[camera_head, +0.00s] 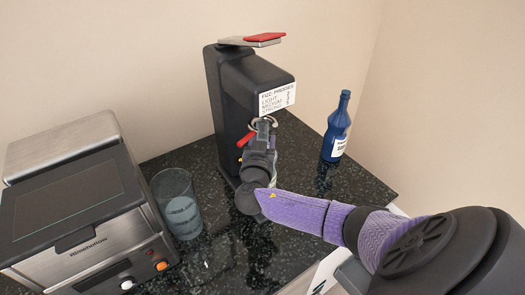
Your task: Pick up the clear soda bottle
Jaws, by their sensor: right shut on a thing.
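My right gripper (262,138) reaches in from the lower right to the front of the black soda machine (226,110), under its head. It is shut on what appears to be the clear soda bottle, just below the machine's nozzle. My gripper and wrist hide most of the bottle, so I cannot tell whether it touches the machine or the counter. My left gripper is not in view.
A dark blue bottle (336,132) stands upright at the back right of the dark speckled counter (345,185). A clear tumbler (177,203) stands left of my arm, beside a steel-and-black appliance (90,250). Walls close off the back and right.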

